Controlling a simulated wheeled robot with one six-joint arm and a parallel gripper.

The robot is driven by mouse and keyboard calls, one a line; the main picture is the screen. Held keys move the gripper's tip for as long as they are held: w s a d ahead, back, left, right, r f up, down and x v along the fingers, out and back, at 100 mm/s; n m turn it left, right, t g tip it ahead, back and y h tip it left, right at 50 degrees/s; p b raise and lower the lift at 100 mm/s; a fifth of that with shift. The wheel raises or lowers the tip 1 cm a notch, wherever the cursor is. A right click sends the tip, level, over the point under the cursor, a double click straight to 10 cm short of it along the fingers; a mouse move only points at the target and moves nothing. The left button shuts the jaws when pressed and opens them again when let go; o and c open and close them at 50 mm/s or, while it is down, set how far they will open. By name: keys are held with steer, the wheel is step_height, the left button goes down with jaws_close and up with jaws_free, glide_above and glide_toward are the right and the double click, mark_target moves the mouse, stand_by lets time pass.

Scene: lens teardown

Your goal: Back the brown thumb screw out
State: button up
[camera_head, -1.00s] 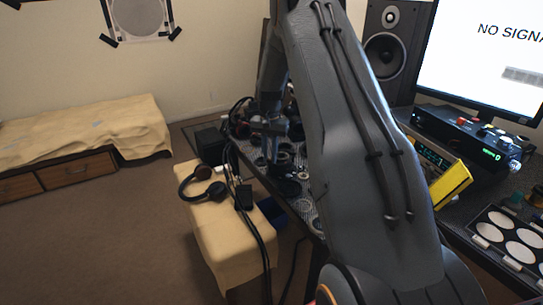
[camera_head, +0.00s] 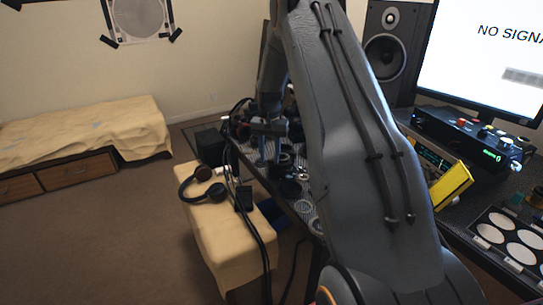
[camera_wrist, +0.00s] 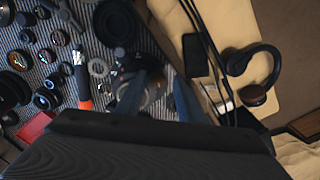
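My gripper (camera_head: 269,158) hangs over the dark patterned work mat, partly behind my own arm in the head view. In the wrist view my gripper (camera_wrist: 160,82) shows two bluish fingers standing apart, with a gap between them. A round lens part (camera_wrist: 152,98) with a brownish tint lies under and between the fingers, partly hidden by the left finger and the gripper body. I cannot make out the brown thumb screw for certain in either view. Whether the fingers touch anything is not clear.
Several lens rings and barrels, an orange-handled brush (camera_wrist: 83,85) and a red block (camera_wrist: 36,127) crowd the mat. Headphones (camera_head: 203,185) lie on a cloth-covered bench (camera_head: 222,235) beside dark hanging cables. A speaker (camera_head: 387,52) and a yellow item (camera_head: 451,186) stand at right.

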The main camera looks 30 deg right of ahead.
mark_target(270, 160)
steer(key=shift+d, duration=0.1)
steer(key=shift+r, duration=0.1)
step_height(270, 160, up, 8)
steer(key=p, duration=0.3)
stand_by(0.4)
